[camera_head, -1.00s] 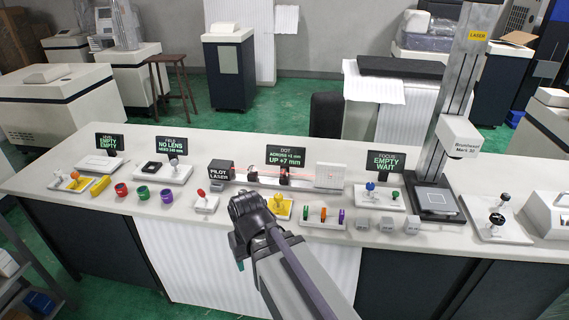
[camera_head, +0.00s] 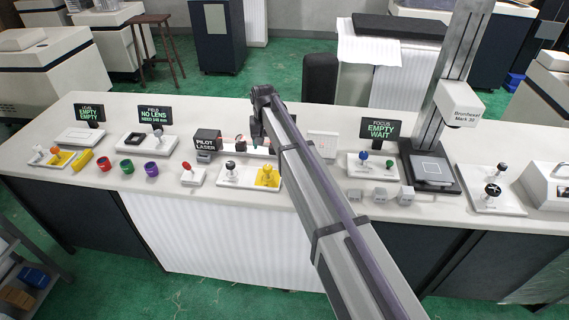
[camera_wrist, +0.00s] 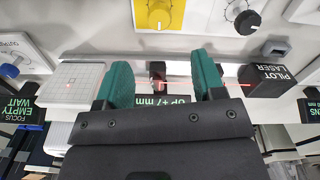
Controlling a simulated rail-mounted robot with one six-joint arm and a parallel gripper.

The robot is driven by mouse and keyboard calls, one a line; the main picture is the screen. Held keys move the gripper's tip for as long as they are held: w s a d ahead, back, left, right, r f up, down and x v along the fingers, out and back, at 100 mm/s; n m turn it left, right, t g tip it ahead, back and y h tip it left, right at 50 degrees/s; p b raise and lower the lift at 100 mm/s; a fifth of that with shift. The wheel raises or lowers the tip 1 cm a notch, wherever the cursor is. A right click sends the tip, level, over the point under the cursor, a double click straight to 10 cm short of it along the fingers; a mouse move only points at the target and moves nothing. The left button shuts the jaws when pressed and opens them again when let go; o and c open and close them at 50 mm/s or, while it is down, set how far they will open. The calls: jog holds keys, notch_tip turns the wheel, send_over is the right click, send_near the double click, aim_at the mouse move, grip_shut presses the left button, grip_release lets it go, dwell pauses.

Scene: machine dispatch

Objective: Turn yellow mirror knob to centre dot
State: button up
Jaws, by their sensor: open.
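The yellow mirror knob (camera_head: 267,171) stands on a yellow plate on the white knob panel (camera_head: 234,177), beside a dark knob (camera_head: 230,166). In the wrist view the yellow knob (camera_wrist: 157,14) is at the top, beyond my fingertips and apart from them. My gripper (camera_head: 257,138) is open and empty over the pilot laser rail, behind the knob. Its green fingers (camera_wrist: 160,66) straddle a dark mirror mount (camera_wrist: 158,78) in the picture; contact cannot be told. The dot sign (camera_wrist: 160,100) is partly covered and reads up +7 mm.
The pilot laser box (camera_head: 208,143) stands left of my gripper, and the upright grid target (camera_head: 322,145) stands right. A red-handled switch (camera_head: 191,174) is left of the panel. My arm hides part of the bench. The floor in front is clear.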

aim_at(267, 167)
notch_tip(267, 167, down, 11)
jog(key=b, duration=1)
jog(key=shift+b, duration=0.3)
jog(key=shift+r, duration=0.1)
jog(key=shift+c, duration=0.4)
jog(key=c, duration=0.8)
jog(key=shift+c, duration=0.2)
jog(key=shift+n, duration=0.3)
